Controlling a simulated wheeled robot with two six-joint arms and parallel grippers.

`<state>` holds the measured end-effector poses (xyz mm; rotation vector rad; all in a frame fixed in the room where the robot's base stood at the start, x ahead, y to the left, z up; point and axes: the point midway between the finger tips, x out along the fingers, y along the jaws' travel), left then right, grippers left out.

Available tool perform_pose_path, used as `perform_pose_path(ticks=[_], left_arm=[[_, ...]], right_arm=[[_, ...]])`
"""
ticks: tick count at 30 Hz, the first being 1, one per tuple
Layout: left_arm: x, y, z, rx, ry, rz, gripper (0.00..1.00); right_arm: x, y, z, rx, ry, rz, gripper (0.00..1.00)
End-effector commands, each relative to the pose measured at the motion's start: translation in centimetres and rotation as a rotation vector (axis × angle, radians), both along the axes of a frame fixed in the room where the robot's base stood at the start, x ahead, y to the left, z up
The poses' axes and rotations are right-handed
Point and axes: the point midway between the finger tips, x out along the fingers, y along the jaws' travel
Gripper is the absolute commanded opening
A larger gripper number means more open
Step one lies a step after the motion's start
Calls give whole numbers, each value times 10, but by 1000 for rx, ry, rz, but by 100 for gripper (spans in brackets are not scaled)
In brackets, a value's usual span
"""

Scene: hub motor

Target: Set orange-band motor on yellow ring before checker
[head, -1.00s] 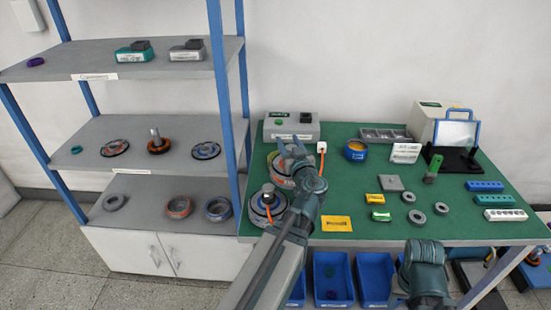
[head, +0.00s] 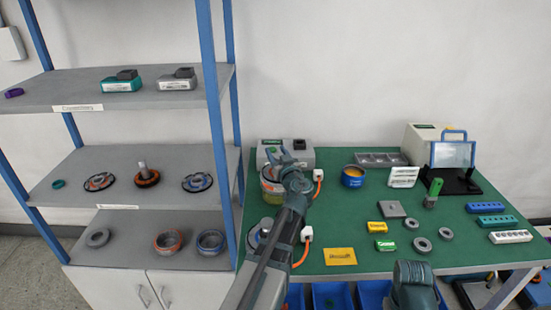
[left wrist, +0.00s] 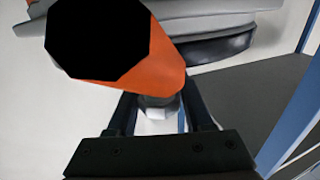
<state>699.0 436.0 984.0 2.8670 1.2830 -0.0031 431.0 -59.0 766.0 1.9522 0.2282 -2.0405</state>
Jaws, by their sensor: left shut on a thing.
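My left gripper (head: 283,160) is in front of the checker (head: 302,157), a grey box at the back left of the green table. It is shut on a motor (head: 269,187), partly hidden by my arm, with an orange-yellow tint on its side. In the left wrist view, a grey shaft (left wrist: 160,104) is between the fingers and an orange cable piece (left wrist: 150,72) crosses close to the camera. A grey disc (left wrist: 215,47) shows behind. An orange cable with a white connector (head: 318,175) lies right of the gripper.
A second motor (head: 258,233) is at the table's left edge, with another white connector (head: 306,235). A blue tin (head: 353,177), a yellow card (head: 340,257) and several grey rings (head: 422,245) lie rightward. The shelf post (head: 212,100) stands close on the left.

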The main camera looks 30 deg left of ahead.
Motion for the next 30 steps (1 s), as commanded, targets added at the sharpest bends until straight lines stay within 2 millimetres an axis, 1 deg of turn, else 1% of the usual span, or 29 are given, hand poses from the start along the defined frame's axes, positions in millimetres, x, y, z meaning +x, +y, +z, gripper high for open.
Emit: perform_pose_path(ticks=[8, 16, 18, 24, 27, 30], left_arm=[[3, 1, 0, 3, 0, 0, 0], [21, 10, -2, 3, 0, 0, 0], [17, 10, -13, 3, 0, 0, 0], [16, 13, -32, 3, 0, 1, 0], [15, 14, -38, 3, 0, 1, 0], [15, 14, -38, 3, 0, 1, 0]], right_arm=[[0, 0, 0, 0, 0, 0, 50], [0, 0, -3, 0, 0, 0, 50], [0, 0, -13, 0, 0, 0, 50], [0, 0, -33, 0, 0, 0, 50], [0, 0, -38, 0, 0, 0, 50], [0, 0, -38, 0, 0, 0, 50]])
